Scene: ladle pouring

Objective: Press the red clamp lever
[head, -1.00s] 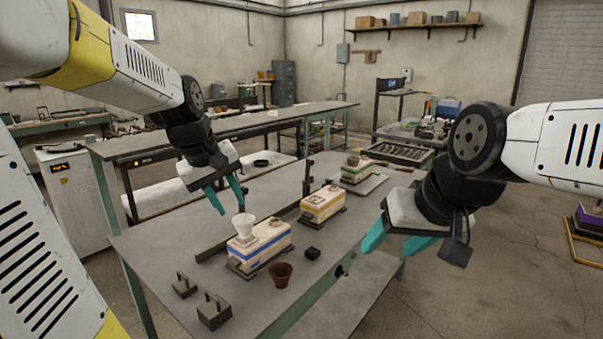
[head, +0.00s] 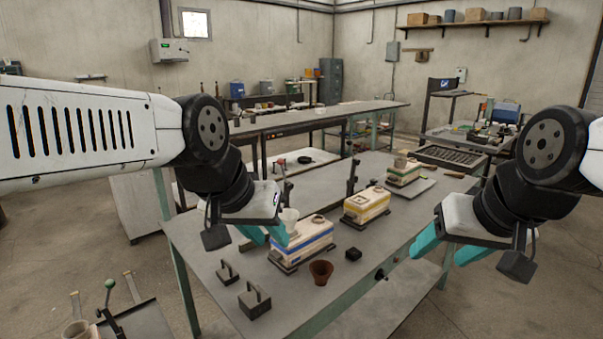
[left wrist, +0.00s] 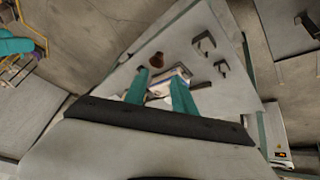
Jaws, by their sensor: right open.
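I cannot make out a red clamp lever in either view. A lever with a green knob (head: 109,285) stands at the lower left of the head view, on a dark plate. My left gripper (head: 264,236) is open and empty near the white funnel (head: 289,218) on the blue-striped mould box (head: 303,240). In the left wrist view its two teal fingers (left wrist: 160,92) are apart, with the blue-striped box (left wrist: 172,78) between and beyond them. My right gripper (head: 446,248) is open and empty, past the table's right edge.
The grey table (head: 215,248) also carries a yellow-striped box (head: 366,207), a green-striped box (head: 403,175), a brown cup (head: 320,272), a small black block (head: 353,254) and two handled weights (head: 254,302). A long bench (head: 320,117) stands behind.

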